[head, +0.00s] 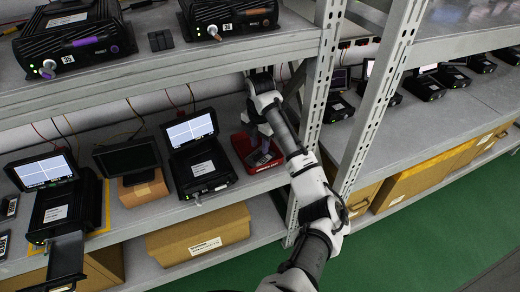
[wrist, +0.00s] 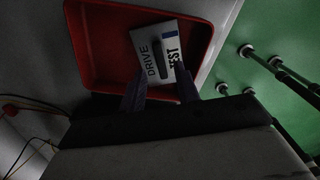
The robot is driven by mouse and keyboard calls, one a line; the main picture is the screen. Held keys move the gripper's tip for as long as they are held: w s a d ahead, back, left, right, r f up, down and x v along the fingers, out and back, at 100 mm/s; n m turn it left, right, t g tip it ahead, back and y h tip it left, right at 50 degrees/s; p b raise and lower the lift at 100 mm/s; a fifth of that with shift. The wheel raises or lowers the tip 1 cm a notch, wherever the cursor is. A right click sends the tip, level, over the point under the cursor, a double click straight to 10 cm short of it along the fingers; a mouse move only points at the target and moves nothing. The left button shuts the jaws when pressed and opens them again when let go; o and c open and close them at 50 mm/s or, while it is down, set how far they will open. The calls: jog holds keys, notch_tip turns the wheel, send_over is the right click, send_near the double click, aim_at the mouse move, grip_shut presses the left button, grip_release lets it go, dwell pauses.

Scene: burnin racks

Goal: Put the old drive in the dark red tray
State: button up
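The dark red tray (head: 240,144) stands on the middle shelf beside the rack post; in the wrist view it shows as a red tray (wrist: 82,58). A drive (wrist: 152,50) with a white label reading DRIVE and TEST and a dark handle bar lies inside the tray, at a slant. It shows small in the head view (head: 262,157). My gripper (wrist: 160,82) is over the tray at the near end of the drive. Its two fingers stand apart, and the drive shows between and beyond their tips. Whether the fingers touch it is hard to tell.
A test unit with a lit screen (head: 192,130) stands just left of the tray. Another unit (head: 68,212) at far left has a drawer (head: 66,262) pulled out. The upright post (head: 322,90) and upper shelf (head: 150,68) are close to my arm. Small drives (head: 10,206) lie at the left edge.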

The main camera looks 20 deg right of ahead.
aim_at(260, 154)
jog(key=shift+r+p, duration=0.3)
jog(key=shift+r, duration=1.9)
